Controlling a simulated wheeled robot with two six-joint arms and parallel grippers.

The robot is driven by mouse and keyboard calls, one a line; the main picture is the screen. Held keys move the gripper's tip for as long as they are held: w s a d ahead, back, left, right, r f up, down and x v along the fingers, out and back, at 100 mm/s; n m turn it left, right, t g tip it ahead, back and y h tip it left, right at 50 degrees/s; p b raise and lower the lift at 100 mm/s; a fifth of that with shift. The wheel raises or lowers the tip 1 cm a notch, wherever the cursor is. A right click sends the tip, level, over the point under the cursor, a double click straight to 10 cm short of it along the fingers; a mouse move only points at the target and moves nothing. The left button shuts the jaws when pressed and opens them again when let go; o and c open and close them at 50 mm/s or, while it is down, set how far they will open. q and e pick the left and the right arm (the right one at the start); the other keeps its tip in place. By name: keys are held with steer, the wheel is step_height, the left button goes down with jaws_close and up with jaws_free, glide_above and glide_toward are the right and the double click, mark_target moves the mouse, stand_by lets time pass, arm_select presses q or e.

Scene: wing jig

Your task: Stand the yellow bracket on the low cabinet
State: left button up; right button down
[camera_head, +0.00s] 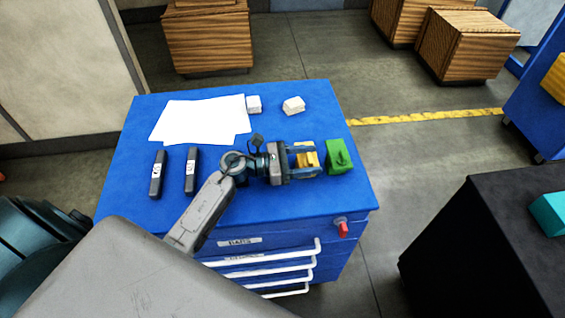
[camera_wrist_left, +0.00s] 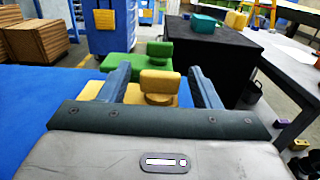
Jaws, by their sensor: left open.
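The yellow bracket (camera_head: 307,158) lies on the blue drawer cabinet (camera_head: 270,205), close to its right side. My left gripper (camera_head: 318,160) is open, with one finger on each side of the bracket. In the left wrist view the yellow bracket (camera_wrist_left: 160,82) shows between the two fingers, with a flat base and a raised block. I cannot tell whether the fingers touch it. A black, box-shaped cabinet (camera_head: 490,240) stands apart at the right; I cannot tell which one the task calls low. My right gripper is not in view.
A green bracket (camera_head: 339,157) sits just beyond my left fingertips. Two dark bars (camera_head: 158,174), white sheets (camera_head: 200,118) and two pale blocks (camera_head: 293,105) lie on the blue top. A teal block (camera_head: 548,213) is on the black cabinet. A floor gap separates the cabinets.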

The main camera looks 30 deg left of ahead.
arm_select(q)
steer(key=b+v, duration=0.3)
steer(key=v, duration=0.5)
steer(key=shift+s+a+f+b, duration=0.15)
steer(key=shift+s+f+b, duration=0.05)
steer(key=shift+b, duration=0.2)
steer(key=shift+s+a+r, duration=0.15)
steer(key=shift+s+a, duration=0.25)
steer(key=shift+a, duration=0.2)
steer(key=shift+r, duration=0.1)
